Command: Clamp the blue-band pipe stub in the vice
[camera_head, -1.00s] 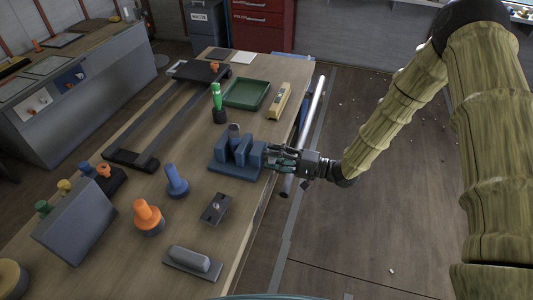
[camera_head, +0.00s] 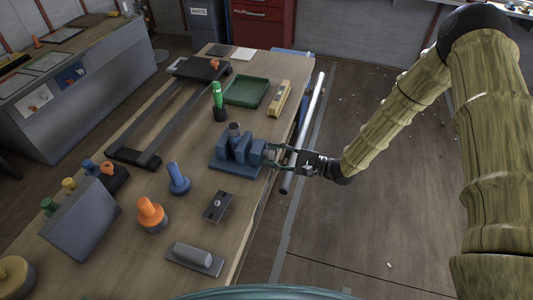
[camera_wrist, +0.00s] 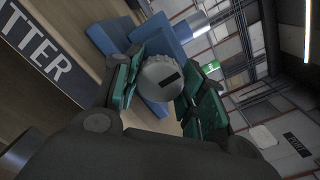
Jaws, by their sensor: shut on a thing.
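The blue vice (camera_head: 226,162) stands near the bench's right edge. My gripper (camera_head: 271,153) is at the vice's right side, just past the bench edge. In the wrist view, its teal-padded fingers are on either side of a round grey ribbed knob (camera_wrist: 159,80) with a black mark, and are shut on it. The blue vice body (camera_wrist: 150,38) shows behind the knob.
A green tray (camera_head: 246,91), a yellow level (camera_head: 280,99) and a green-topped tool (camera_head: 219,103) are behind the vice. Blue (camera_head: 178,181) and orange (camera_head: 151,214) knobbed pieces and a dark plate (camera_head: 218,207) are in front. A metal pipe (camera_head: 316,97) runs along the bench's right side.

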